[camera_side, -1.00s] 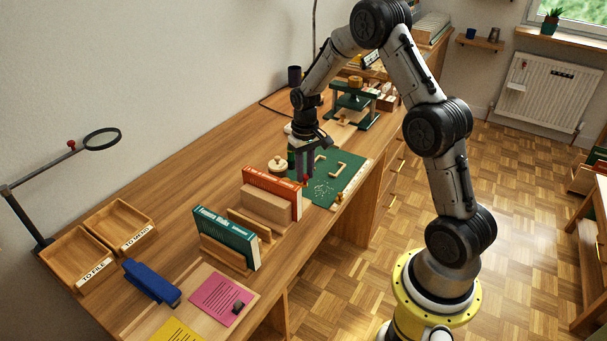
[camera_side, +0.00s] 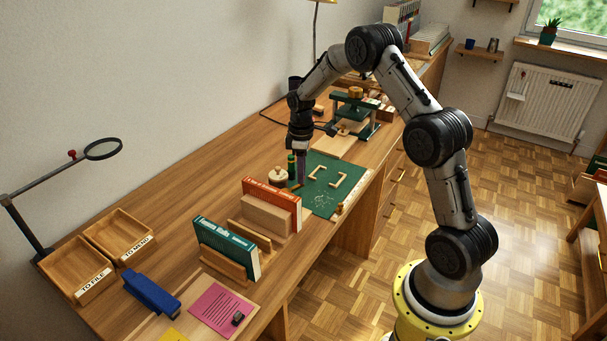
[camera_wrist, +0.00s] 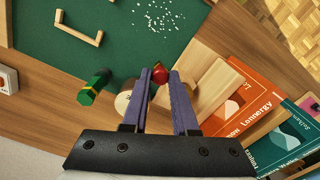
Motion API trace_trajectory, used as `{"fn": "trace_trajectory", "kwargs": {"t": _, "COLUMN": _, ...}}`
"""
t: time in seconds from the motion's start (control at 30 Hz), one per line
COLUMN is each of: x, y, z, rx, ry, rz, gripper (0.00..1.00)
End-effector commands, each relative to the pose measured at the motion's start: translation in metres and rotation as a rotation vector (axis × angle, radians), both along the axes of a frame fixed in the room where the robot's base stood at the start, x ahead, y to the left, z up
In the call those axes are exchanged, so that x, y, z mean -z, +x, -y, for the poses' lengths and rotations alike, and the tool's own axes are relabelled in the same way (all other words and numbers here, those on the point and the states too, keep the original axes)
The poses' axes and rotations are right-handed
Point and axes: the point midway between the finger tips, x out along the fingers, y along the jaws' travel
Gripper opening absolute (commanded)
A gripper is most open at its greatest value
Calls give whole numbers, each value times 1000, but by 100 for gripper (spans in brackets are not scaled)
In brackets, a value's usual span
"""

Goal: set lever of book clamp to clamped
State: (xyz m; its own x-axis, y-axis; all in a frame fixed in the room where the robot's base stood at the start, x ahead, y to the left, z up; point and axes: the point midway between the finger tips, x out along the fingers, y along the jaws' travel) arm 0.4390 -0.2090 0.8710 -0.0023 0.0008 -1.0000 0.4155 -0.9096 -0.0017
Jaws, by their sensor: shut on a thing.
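The orange book (camera_side: 272,193) stands upright against a pale wooden block (camera_side: 264,214), which I take as part of the book clamp. They also show in the wrist view as the orange book (camera_wrist: 245,105) and pale wood (camera_wrist: 212,86). The lever's red ball knob (camera_wrist: 160,72) sits between my fingertips, beside the wood. My gripper (camera_side: 299,182) points down at the mat's near-left edge, just behind the orange book. In the wrist view my gripper (camera_wrist: 165,77) is shut on the red knob. The lever's shaft is mostly hidden by the fingers.
A green mat (camera_side: 320,203) with wooden corner pieces lies to the right. A green-handled tool (camera_wrist: 95,87) and a round wooden object (camera_side: 278,176) stand close to my fingers. A teal book (camera_side: 225,241) stands in front; a green press (camera_side: 356,112) stands behind.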

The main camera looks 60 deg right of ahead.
Motion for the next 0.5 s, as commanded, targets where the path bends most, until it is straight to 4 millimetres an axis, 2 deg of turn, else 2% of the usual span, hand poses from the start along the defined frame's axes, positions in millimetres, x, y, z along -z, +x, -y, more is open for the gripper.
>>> {"fn": "trace_trajectory", "kwargs": {"t": 0.2, "x": -3, "y": 8, "z": 3, "rx": -81, "ry": -6, "rz": 11, "gripper": 0}}
{"fn": "trace_trajectory", "kwargs": {"t": 0.5, "x": -4, "y": 10, "z": 3, "rx": -114, "ry": -5, "rz": 12, "gripper": 0}}
